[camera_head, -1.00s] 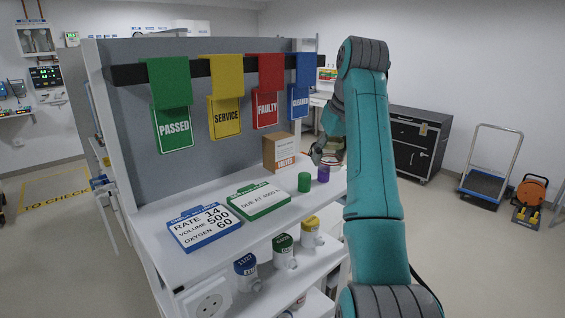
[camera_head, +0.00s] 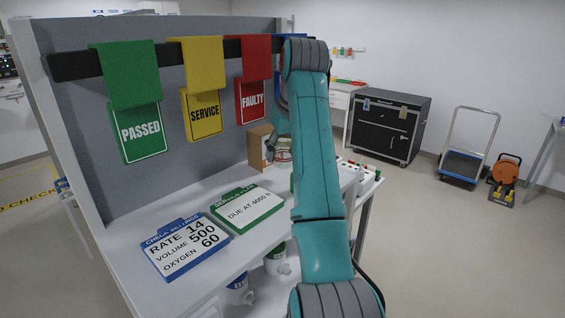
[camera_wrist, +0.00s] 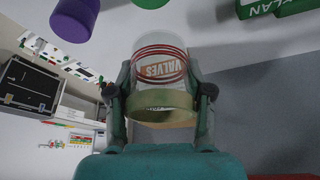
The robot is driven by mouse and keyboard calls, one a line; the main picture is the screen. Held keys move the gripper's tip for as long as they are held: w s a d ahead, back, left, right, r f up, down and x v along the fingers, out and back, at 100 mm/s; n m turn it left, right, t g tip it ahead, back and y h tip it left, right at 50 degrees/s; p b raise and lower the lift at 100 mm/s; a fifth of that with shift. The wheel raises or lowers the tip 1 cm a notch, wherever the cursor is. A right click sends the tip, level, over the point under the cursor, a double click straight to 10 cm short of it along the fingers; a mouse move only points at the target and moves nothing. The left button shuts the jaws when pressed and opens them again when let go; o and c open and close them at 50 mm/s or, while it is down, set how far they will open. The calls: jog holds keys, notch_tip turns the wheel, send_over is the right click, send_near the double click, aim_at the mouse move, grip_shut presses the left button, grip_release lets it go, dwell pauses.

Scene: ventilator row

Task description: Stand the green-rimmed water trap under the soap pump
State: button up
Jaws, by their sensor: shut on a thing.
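My gripper (camera_wrist: 160,88) is shut on a clear jar-like trap with red rings and an olive-green rim (camera_wrist: 162,101), seen between the fingers in the wrist view. In the head view my arm covers most of the gripper, and the trap (camera_head: 284,153) shows only in part beside the cardboard box, at the far end of the bench top. Whether it touches the bench is unclear. I cannot make out a soap pump in either view.
The cardboard box (camera_head: 260,148) marked VALVES stands behind the held trap. A blue-edged board (camera_head: 185,245) and a green-edged board (camera_head: 246,208) lie on the bench. The wrist view shows a purple cylinder (camera_wrist: 73,20) and a green cylinder (camera_wrist: 30,85).

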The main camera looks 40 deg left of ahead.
aim_at(282, 163)
notch_tip(282, 163, down, 3)
jog(key=shift+s+a+f, duration=0.1)
jog(key=shift+f, duration=0.2)
jog(key=shift+f, duration=0.1)
jog(key=o, duration=1)
